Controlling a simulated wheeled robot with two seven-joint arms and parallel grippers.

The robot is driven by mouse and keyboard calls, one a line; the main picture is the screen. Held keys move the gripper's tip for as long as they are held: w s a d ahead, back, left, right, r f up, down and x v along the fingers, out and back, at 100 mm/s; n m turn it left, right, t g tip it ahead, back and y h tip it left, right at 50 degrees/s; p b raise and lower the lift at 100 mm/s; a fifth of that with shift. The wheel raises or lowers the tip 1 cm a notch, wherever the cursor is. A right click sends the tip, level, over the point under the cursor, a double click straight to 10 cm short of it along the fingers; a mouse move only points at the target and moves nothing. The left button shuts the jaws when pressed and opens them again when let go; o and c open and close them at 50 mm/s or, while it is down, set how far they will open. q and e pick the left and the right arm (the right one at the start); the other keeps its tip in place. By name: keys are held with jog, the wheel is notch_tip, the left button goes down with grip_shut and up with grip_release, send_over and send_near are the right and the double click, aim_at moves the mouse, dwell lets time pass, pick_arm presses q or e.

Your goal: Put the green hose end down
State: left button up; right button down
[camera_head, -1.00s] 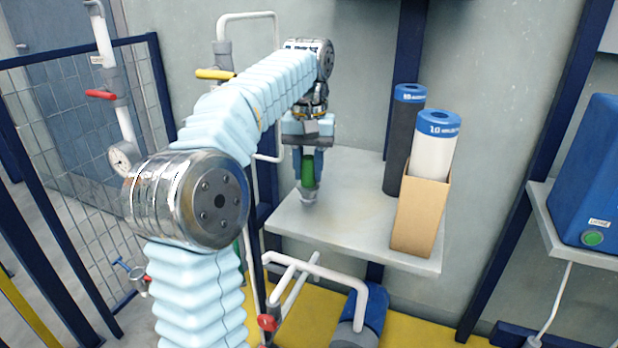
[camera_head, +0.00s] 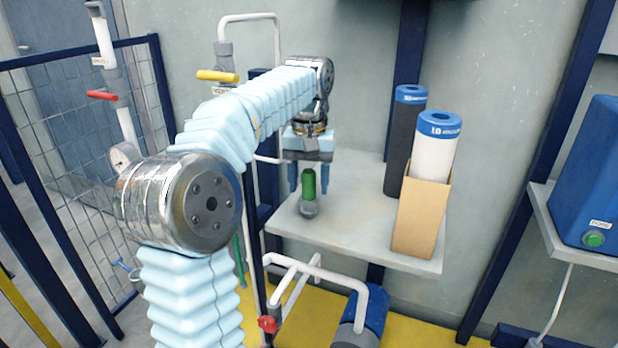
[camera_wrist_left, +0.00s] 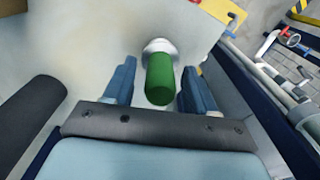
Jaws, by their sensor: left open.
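The green hose end (camera_head: 309,186) stands upright on its grey foot on the light grey shelf (camera_head: 345,240), near the shelf's left side. In the left wrist view the green hose end (camera_wrist_left: 160,78) lies between the two blue fingers, with a gap on each side. My left gripper (camera_head: 309,188) is open above and around it, and its fingers do not appear to touch it. In the left wrist view my left gripper (camera_wrist_left: 158,88) also shows spread fingers. My right gripper is not in view.
A black cylinder (camera_head: 400,150) and a white cylinder (camera_head: 434,150) in a cardboard box (camera_head: 420,217) stand on the shelf's right part. A blue post (camera_head: 405,60) rises behind. White pipes (camera_head: 325,272) run below the shelf. The shelf's middle is clear.

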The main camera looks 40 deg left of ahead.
pick_arm(q)
notch_tip(320, 180, up, 8)
jog(key=shift+f, duration=0.15)
dwell(0.7)
